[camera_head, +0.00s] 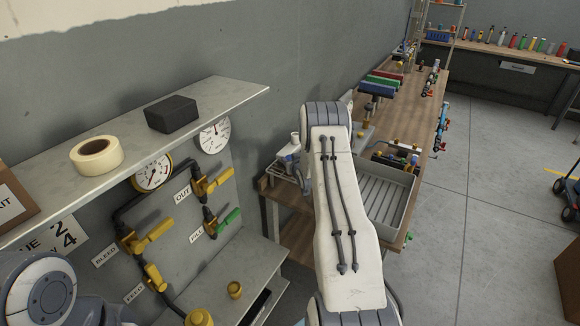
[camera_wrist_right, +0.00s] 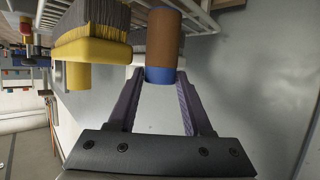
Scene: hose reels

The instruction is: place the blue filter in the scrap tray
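In the right wrist view a brown cylinder with a blue end, the blue filter (camera_wrist_right: 159,75), lies between the fingertips of my right gripper (camera_wrist_right: 160,82). The two fingers flank the blue end closely; I cannot tell whether they touch it. In the head view my right forearm covers the middle, and I cannot make out the gripper or filter there. A grey ribbed tray (camera_head: 402,208), possibly the scrap tray, sits on the wooden bench, partly hidden behind my arm. My left gripper is out of view.
A yellow brush (camera_wrist_right: 92,50) is close beside the filter at a wire rack (camera_wrist_right: 200,22). In the head view a wall shelf (camera_head: 215,100) holds a tape roll (camera_head: 97,155) and a black block (camera_head: 172,114). Valves and gauges are below it. The wooden bench (camera_head: 395,110) carries several tools.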

